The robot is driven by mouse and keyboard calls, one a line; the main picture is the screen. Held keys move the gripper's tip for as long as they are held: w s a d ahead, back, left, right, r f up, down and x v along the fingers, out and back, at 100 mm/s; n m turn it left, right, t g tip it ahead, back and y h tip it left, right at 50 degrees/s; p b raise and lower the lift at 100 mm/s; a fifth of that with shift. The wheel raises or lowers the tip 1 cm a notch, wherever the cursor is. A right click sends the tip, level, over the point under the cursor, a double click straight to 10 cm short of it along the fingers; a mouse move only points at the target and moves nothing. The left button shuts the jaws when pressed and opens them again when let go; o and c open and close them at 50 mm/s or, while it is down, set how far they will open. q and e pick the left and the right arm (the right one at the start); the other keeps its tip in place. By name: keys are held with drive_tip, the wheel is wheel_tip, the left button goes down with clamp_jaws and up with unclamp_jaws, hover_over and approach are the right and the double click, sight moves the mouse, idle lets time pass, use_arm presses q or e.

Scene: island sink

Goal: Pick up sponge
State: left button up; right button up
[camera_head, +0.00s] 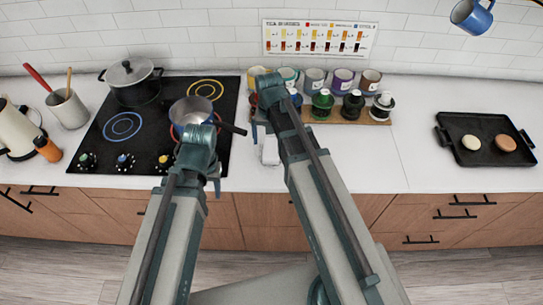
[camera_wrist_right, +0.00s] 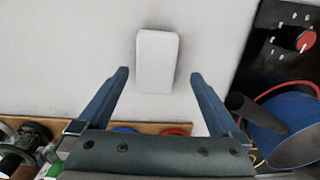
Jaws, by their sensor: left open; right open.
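The sponge, a white rounded block, lies on the white counter right of the stove. It shows in the head view (camera_head: 270,152), partly hidden by my right arm, and fully in the right wrist view (camera_wrist_right: 157,55). My right gripper (camera_head: 262,128) is open and empty above the counter near the sponge. In the right wrist view its fingertips (camera_wrist_right: 158,75) appear on either side of the sponge's near end, with gaps on both sides; their height over it is unclear. My left gripper (camera_head: 193,178) is at the stove's front right side, open, nothing visible in it.
A black stove (camera_head: 122,127) carries a lidded pot (camera_head: 132,82) and a saucepan (camera_head: 190,110), its handle pointing towards my right gripper. A black tray (camera_head: 480,130) is far right. Counter between is clear.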

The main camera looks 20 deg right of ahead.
sight(272, 148)
drive_tip(key=f+b, duration=0.5)
drive_tip(key=shift+d+f, duration=0.25)
drive_tip(key=shift+d, duration=0.05)
drive_tip(key=shift+r, duration=0.15)
drive_tip(key=shift+c, duration=0.3)
drive_tip(key=c, duration=1.3)
drive_tip(key=shift+o, duration=0.2)
drive_tip(key=shift+r, duration=0.1)
